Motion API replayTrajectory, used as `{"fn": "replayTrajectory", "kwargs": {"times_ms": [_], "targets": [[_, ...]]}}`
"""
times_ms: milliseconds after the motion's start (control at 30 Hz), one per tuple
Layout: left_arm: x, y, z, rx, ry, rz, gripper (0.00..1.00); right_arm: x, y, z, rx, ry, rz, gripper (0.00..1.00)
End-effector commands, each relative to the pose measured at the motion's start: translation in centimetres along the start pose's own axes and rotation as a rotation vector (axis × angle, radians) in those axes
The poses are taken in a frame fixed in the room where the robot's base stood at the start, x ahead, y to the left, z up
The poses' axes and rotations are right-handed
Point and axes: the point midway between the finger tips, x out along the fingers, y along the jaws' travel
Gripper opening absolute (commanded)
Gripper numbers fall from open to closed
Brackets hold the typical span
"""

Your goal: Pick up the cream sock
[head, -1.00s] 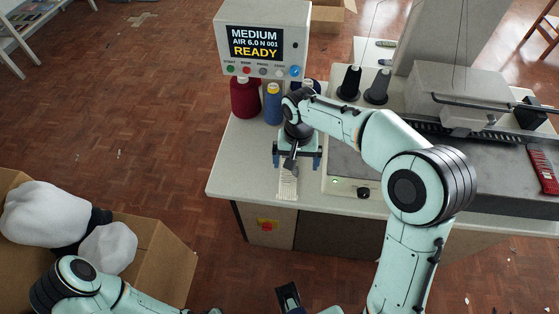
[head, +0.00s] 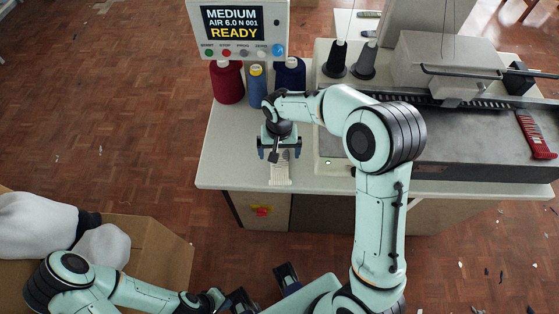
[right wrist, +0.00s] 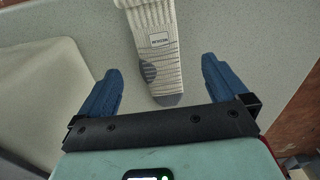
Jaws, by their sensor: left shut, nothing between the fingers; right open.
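The cream sock (head: 280,176) lies flat on the pale table near its front edge. In the right wrist view the sock (right wrist: 158,45) shows a ribbed cuff, a small label and grey patches; its upper end runs out of the picture. My right gripper (head: 279,151) is open over the sock, pointing down. In the right wrist view its blue fingers (right wrist: 161,72) stand apart on either side of the sock's near end, not touching it. My left gripper (head: 288,276) is shut and empty, low in the head view, away from the table.
A display box (head: 237,30) reads "MEDIUM" and "READY". Thread cones, including a red one (head: 227,82) and a blue one (head: 256,86), stand behind the right gripper. The machine (head: 450,70) fills the right side. A cardboard box (head: 160,250) with white bundles stands lower left.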

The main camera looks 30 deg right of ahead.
Motion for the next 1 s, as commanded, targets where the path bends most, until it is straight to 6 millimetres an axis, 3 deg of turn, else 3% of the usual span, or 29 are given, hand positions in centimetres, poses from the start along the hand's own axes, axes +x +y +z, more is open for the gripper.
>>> {"fn": "replayTrajectory", "kwargs": {"times_ms": [200,500,700,1000], "targets": [[0.1,0.0,0.0,0.0,0.0,0.0,0.0,3.3,0.1,0.0,0.0,-0.003,0.002,1.0],[0.1,0.0,0.0,0.0,0.0,0.0,0.0,3.8,0.1,-0.1,0.001,-0.001,0.0,1.0],[0.1,0.0,0.0,0.0,0.0,0.0,0.0,3.8,0.1,-0.1,0.001,-0.001,0.0,0.45],[0.1,0.0,0.0,0.0,0.0,0.0,0.0,3.6,0.1,-0.1,0.0,0.0,0.0,0.44]]}}
